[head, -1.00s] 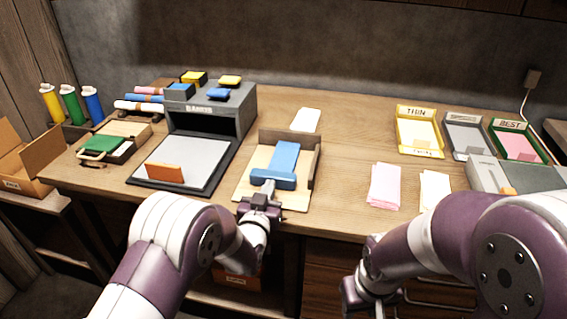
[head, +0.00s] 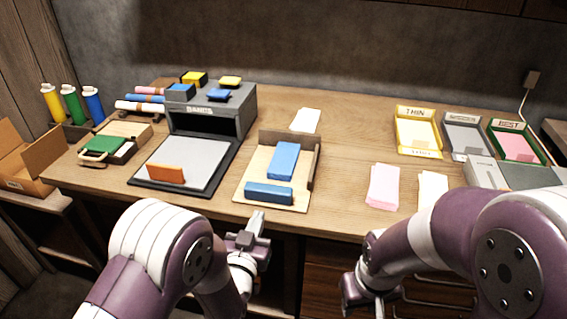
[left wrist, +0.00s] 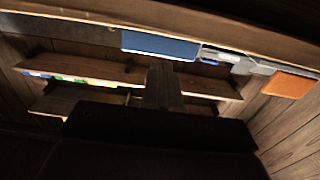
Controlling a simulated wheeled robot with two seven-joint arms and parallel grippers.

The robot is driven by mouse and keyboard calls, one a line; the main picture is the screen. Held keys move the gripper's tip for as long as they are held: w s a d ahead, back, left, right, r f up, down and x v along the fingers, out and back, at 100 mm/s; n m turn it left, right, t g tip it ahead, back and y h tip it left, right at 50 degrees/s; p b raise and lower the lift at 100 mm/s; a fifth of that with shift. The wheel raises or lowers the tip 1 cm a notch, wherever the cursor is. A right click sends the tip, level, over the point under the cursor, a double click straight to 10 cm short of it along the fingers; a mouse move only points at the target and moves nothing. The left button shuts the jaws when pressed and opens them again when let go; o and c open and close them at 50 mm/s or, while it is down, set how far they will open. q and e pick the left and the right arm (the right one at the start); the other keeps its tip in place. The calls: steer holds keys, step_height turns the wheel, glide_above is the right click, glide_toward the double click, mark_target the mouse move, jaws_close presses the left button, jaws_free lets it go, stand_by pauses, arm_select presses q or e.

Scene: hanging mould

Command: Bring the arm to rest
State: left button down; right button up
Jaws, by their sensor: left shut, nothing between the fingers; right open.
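My left gripper (head: 258,222) is shut and empty, just in front of the desk's front edge in the head view. Its closed fingers (left wrist: 164,86) show in the left wrist view. A wooden board (head: 246,182) with a raised back and side lies on the desk just beyond it. A blue slab (head: 285,159) lies flat on the board, and a blue bar (head: 269,194) lies across its near end, apart from my gripper. My right gripper (head: 355,297) is low at the desk front, open, with its fingers partly out of clear sight.
Left of the board is a grey machine (head: 205,125) with a flat plate (head: 185,163) and an orange block (head: 165,174). Pink sheets (head: 383,187) and white sheets (head: 432,189) lie to the right. Trays (head: 418,132) stand at the back right. The desk drawers are below.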

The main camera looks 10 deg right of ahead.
arm_select(q)
steer(key=s+a+f+g+y, duration=0.2)
steer(key=s+f+g, duration=0.3)
steer(key=f+g, duration=0.45)
steer(key=s+a+r+n+g+y, duration=0.1)
steer(key=s+a+r+g+y, duration=0.1)
steer(key=s+a+g, duration=0.4)
steer(key=s+a+r+n+g+y, duration=0.1)
steer(key=s+a+r+y, duration=0.15)
steer(key=s+a, duration=0.65)
step_height(320, 180, up, 20)
steer(key=n+p, duration=0.1)
steer(key=p, duration=1.8)
steer(key=shift+w+a+r+t+h, duration=0.15)
steer(key=shift+a+r+t+h, duration=0.05)
steer(key=shift+a+t+h, duration=0.2)
